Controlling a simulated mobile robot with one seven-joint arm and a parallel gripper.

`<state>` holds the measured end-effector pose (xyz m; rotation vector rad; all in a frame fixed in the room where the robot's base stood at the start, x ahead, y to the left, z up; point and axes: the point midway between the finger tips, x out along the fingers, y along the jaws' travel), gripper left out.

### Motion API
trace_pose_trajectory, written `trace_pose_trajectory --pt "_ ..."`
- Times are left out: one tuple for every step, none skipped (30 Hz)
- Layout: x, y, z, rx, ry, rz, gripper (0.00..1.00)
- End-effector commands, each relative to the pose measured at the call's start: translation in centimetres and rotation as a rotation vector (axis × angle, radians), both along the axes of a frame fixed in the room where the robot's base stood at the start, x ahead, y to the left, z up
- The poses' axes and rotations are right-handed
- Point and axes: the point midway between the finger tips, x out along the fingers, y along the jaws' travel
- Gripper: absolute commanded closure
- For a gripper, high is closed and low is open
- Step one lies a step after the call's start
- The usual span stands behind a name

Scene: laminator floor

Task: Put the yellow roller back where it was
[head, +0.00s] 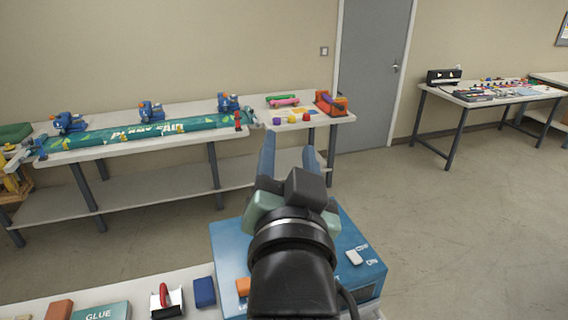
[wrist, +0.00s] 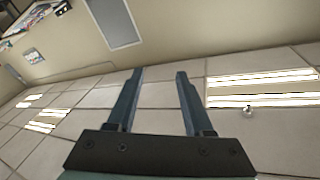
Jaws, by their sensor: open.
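My gripper (head: 289,160) is raised in the middle of the head view, above the blue machine. Its two fingers are apart with nothing between them; the wrist view shows the same empty gap (wrist: 160,78). No yellow roller can be made out for certain. On the right end of the long back table lie a green roller (head: 281,97) and a pink roller (head: 284,102). An orange stand (head: 338,105) holding a purple roller is at the table's right end.
The long back table (head: 235,132) bears a teal banner (head: 150,131) and several blue clamps. Close to me is a blue machine (head: 228,256) on a bench with a glue box (head: 100,312). A second table (head: 440,92) stands at right. Floor (head: 470,220) between is clear.

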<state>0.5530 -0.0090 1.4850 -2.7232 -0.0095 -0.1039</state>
Motion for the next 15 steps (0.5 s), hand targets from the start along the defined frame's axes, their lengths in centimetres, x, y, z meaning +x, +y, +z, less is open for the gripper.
trace_pose_trajectory --pt "-1.3 0.2 5.1 -0.079 -0.152 -0.011 0.48" --pt "-2.2 0.3 7.6 -0.126 -0.231 -0.023 0.48" --pt "-3.6 0.4 10.7 -0.181 -0.331 -0.044 0.48" --pt "-4.6 0.4 12.6 -0.220 -0.397 -0.062 0.48" --pt "-5.7 0.5 14.4 -0.254 -0.459 -0.080 0.48" --pt "-7.0 0.6 16.4 -0.292 -0.530 -0.103 0.48" --pt "-8.0 0.6 17.6 -0.317 -0.576 -0.120 0.48" --pt "-8.8 0.6 18.6 -0.338 -0.614 -0.136 0.48" --pt "-9.7 0.7 19.7 -0.360 -0.656 -0.154 0.48" --pt "-10.3 0.7 20.3 -0.373 -0.680 -0.164 0.48" --pt "-10.7 0.7 20.7 -0.383 -0.698 -0.174 0.48" --pt "-11.1 0.8 21.1 -0.391 -0.716 -0.181 0.48" --pt "-11.3 0.8 21.3 -0.396 -0.724 -0.185 0.48" --pt "-11.4 0.8 21.4 -0.399 -0.727 -0.188 0.48" --pt "-11.5 0.8 21.4 -0.400 -0.729 -0.189 0.48"
